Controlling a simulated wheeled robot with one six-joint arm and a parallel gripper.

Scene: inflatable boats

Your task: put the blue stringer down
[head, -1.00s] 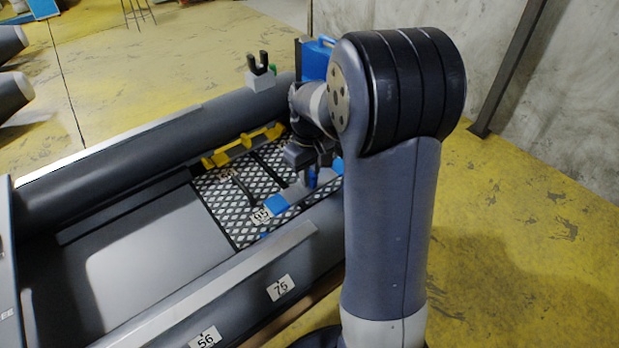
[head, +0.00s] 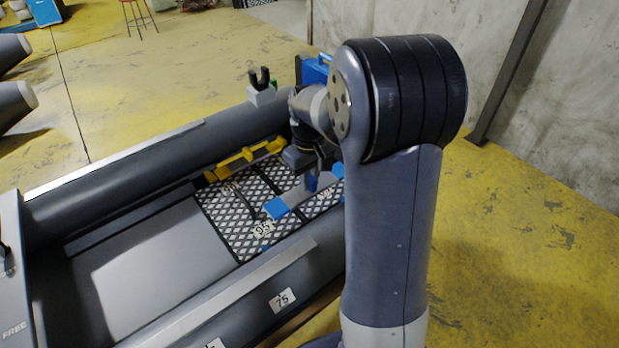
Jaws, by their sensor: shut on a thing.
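The blue stringer is a grey bar with blue ends; its near blue end (head: 276,209) shows over the patterned floorboards (head: 228,211) inside the grey boat. The other blue end (head: 337,171) is partly hidden by my arm. My gripper (head: 311,184) is shut around the middle of the bar. The bar lies slantwise, near end at lower left. I cannot tell whether it touches the floorboards or hangs just above them.
A yellow stringer (head: 245,159) lies along the boat's far tube (head: 150,164). A black rod (head: 247,203) lies on the floorboards near a tag marked 95 (head: 263,230). A blue case (head: 315,68) stands behind the boat. The near tube (head: 310,268) bounds this side.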

